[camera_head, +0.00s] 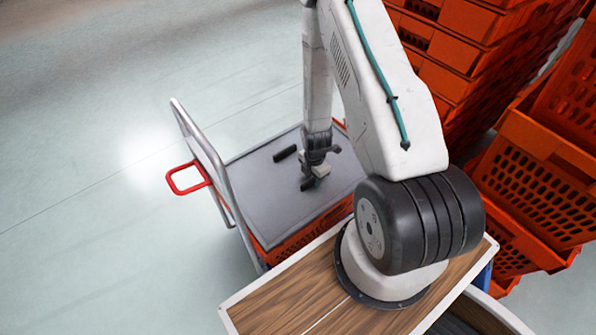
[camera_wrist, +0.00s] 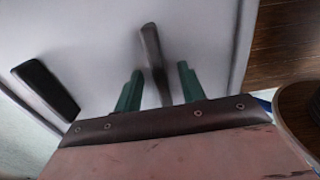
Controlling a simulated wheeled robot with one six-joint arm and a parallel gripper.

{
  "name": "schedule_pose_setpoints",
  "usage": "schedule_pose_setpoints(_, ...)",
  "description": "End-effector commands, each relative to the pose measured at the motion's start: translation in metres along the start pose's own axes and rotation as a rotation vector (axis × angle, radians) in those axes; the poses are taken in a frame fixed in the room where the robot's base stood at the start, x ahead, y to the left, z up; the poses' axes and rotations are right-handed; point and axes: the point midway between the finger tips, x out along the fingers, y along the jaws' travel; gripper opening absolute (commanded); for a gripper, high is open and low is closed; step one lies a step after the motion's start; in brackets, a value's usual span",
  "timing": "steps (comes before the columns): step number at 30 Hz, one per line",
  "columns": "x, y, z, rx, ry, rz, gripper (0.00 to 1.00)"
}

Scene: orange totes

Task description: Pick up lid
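The lid (camera_head: 283,200) is a flat grey panel lying on top of an orange tote (camera_head: 290,247). It has two dark bar handles; one (camera_head: 285,153) is clear of the arm, and the other (camera_head: 307,185) is at my gripper (camera_head: 318,177). In the wrist view the pale lid (camera_wrist: 100,45) fills much of the picture. My gripper (camera_wrist: 160,75) is open there, its green fingers on either side of one dark handle (camera_wrist: 152,45), with gaps visible. Whether the fingertips reach down to the lid is hard to tell. The other handle (camera_wrist: 45,88) lies off to the left.
The tote stands on a cart with a grey push bar (camera_head: 205,150) and a red handle (camera_head: 187,179). Stacked orange totes (camera_head: 455,60) and more orange crates (camera_head: 535,175) stand at the right. The floor (camera_head: 90,130) at left is clear.

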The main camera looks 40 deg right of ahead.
Motion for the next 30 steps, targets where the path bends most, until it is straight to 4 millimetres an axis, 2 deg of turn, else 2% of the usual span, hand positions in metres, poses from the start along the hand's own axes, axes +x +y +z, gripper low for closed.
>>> schedule_pose_setpoints(3, 0.0094, -0.0002, 0.0001, 0.001, 0.0, -0.001, 0.4)
schedule_pose_setpoints(10, 0.0103, -0.0002, 0.0003, 0.001, 0.0, -0.001, 0.4)
schedule_pose_setpoints(11, 0.0103, -0.0002, 0.0003, 0.001, 0.0, -0.001, 0.34)
schedule_pose_setpoints(12, 0.0103, -0.0002, 0.0003, 0.001, 0.0, -0.001, 0.23)
schedule_pose_setpoints(15, 0.0102, -0.0002, 0.0003, 0.002, 0.0, -0.001, 0.0)
schedule_pose_setpoints(30, 0.0036, 0.0015, -0.0008, -0.001, -0.001, 0.002, 0.0)
